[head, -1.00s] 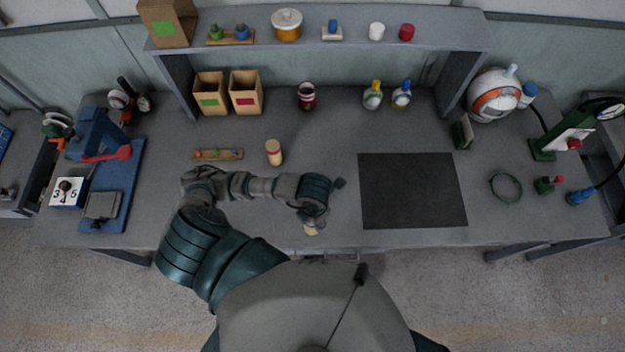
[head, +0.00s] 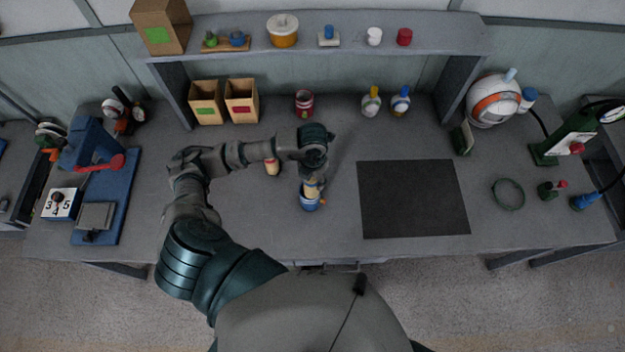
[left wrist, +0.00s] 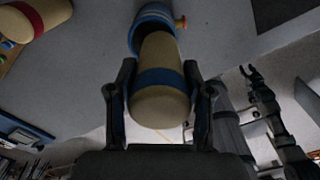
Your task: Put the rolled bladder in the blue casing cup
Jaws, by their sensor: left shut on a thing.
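My left gripper (head: 313,168) is shut on the rolled bladder (head: 313,187), a tan roll with a blue band. In the left wrist view the roll (left wrist: 160,88) sits between both fingers (left wrist: 162,105). The blue casing cup (head: 310,204) stands on the bench below the gripper; it also shows in the left wrist view (left wrist: 152,14). The roll's far end overlaps the cup's opening in that view. I cannot tell how deep it is inside, if at all.
A tan roll with a red band (head: 272,168) stands left of the cup, partly behind my left arm. A black mat (head: 413,199) lies to the right. Two cardboard boxes (head: 242,108) and a red can (head: 304,103) stand farther back. The bench between cup and mat is clear.

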